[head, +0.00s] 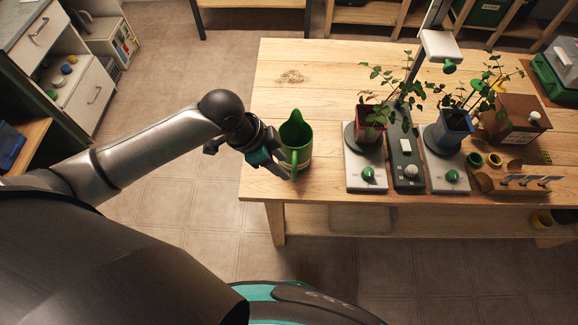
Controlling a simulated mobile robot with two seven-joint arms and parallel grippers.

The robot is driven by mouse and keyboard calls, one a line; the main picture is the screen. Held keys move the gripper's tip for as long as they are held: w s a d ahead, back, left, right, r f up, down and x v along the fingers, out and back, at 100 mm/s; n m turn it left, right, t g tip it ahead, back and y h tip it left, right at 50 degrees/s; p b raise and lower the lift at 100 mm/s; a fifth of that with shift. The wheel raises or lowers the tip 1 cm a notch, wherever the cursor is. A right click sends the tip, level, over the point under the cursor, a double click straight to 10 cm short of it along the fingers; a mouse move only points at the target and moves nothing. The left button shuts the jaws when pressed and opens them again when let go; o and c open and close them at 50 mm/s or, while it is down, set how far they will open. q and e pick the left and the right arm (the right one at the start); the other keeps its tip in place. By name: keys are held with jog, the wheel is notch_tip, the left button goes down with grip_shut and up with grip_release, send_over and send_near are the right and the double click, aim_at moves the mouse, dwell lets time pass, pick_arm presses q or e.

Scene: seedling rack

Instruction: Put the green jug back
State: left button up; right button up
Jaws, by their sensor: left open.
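The green jug (297,138) stands upright on the wooden table (318,72), near its left front corner. Its handle faces the front. My left gripper (283,171) is at the jug's left front side, close to the handle. Its jaws are open, and I cannot tell whether a finger touches the handle. My right gripper is not in view.
Right of the jug stand two white bases with green knobs (368,174), bearing potted plants, with a dark control unit (408,160) between them. A brown box (516,120) and a wooden tool holder (519,183) are further right. The table's back left is clear.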

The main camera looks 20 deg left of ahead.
pick_arm(q)
jog(key=v, duration=0.4)
jog(key=shift+s+a+r+p, duration=0.1)
jog(key=shift+a+r+p, duration=0.05)
jog(key=shift+r+p, duration=0.2)
